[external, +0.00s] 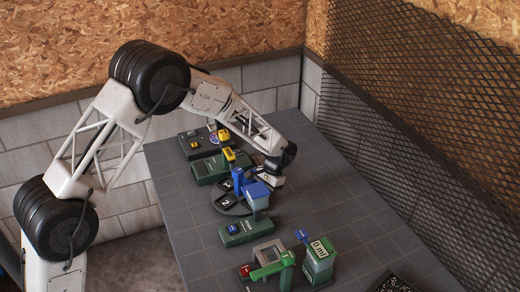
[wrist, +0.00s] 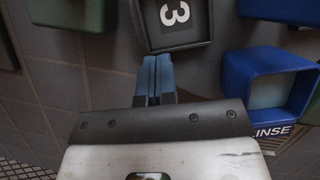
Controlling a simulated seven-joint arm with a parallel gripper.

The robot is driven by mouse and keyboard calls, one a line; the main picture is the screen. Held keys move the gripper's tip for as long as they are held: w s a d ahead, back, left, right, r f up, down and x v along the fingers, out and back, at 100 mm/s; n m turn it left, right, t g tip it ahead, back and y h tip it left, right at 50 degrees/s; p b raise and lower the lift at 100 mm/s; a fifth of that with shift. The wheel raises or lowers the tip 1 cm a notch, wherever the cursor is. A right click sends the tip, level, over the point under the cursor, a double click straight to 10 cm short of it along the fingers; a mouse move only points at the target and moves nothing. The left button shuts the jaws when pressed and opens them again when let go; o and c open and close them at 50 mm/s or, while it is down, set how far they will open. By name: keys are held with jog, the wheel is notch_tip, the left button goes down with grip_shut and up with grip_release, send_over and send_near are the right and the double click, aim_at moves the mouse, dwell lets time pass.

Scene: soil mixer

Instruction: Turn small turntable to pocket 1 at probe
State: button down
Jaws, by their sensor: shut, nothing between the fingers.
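The small turntable (external: 232,207) is a dark round plate on the grey table. Pockets numbered 1 and 2 show on it in the external view. In the wrist view, a square dark pocket marked 3 (wrist: 178,22) lies just beyond the fingertips. My gripper (wrist: 154,62) has blue fingers shut together with nothing between them, close beside pocket 3; I cannot tell whether they touch it. A blue upright part (external: 238,180) stands at the turntable and may be the probe. Which pocket is at the probe is unclear.
A blue open container (wrist: 235,75) stands right of the fingers, beside a RINSE label (wrist: 273,131). A green block (wrist: 72,12) is at upper left. A green base (external: 247,231), a green-framed station (external: 320,262) and a yellow-topped station (external: 208,168) stand nearby.

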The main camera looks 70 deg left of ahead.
jog(key=shift+s+d+m+y, duration=0.4)
jog(key=shift+s+d+m, duration=0.2)
jog(key=shift+m, duration=0.4)
jog(key=shift+s+d+m+y, duration=0.45)
jog(key=shift+s+m, duration=0.25)
jog(key=shift+m, duration=0.3)
jog(key=shift+w, duration=0.15)
jog(key=shift+w+d, duration=0.1)
jog(key=shift+w, duration=0.35)
jog(key=w, duration=0.3)
jog(key=v, duration=1)
